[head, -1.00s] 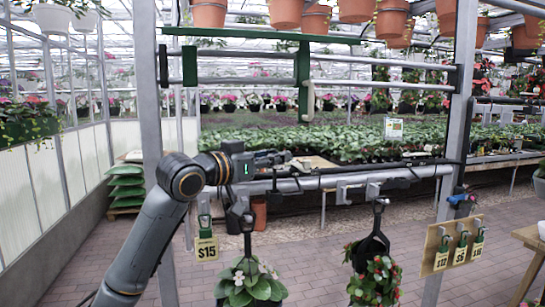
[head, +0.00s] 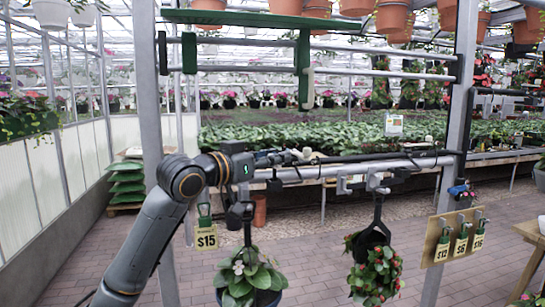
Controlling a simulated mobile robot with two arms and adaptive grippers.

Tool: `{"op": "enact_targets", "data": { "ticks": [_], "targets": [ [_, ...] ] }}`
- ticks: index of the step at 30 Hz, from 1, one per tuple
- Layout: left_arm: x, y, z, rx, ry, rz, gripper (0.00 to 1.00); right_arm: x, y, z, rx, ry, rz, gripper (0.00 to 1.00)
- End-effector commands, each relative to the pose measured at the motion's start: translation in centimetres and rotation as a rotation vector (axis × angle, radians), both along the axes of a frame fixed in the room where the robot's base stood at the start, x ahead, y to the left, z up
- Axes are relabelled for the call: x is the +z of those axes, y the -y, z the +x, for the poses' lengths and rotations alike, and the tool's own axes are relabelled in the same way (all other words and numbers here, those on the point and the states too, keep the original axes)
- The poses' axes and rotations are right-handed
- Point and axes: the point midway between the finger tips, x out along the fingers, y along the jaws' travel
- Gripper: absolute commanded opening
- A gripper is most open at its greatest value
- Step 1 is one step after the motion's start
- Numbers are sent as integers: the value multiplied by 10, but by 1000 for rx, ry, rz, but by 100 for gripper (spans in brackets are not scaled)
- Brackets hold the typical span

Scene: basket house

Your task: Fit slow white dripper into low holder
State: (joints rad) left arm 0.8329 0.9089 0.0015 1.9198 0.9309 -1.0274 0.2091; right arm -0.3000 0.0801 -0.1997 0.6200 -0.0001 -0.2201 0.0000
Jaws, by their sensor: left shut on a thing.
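My left gripper (head: 284,157) reaches in from the left at the left part of the lower grey rail (head: 420,163). It is shut, with a small pale piece at its fingertips, which looks like the white dripper (head: 308,152). The piece is too small to tell its exact shape or whether it touches the rail. Small light grey holders (head: 343,185) sit along the rail to the right of the gripper. I cannot tell which one is the low holder. My right gripper is not in view.
A black hose (head: 400,155) runs along the rail. A white-flowered hanging plant (head: 250,275) and a red-flowered one (head: 380,272) hang below. A price board (head: 452,238) and blue piece (head: 458,190) are at the right post. Terracotta pots (head: 395,17) hang above.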

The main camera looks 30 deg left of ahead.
Motion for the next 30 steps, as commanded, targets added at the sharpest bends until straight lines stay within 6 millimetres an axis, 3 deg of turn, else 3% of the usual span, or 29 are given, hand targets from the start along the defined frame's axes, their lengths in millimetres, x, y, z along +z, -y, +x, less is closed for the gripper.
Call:
{"op": "enact_targets", "data": {
  "ticks": [15,24,25,27,28,30],
  "targets": [
    [-23,0,0,0,-1,0,17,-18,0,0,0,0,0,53],
    [-23,0,0,0,0,0,17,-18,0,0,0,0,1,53],
    [-23,0,0,0,0,0,36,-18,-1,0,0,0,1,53],
    [-23,0,0,0,0,0,50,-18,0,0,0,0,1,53],
    [-23,0,0,0,0,0,57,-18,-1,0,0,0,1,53],
    [-23,0,0,0,0,0,57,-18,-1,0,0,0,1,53]
  ]
}}
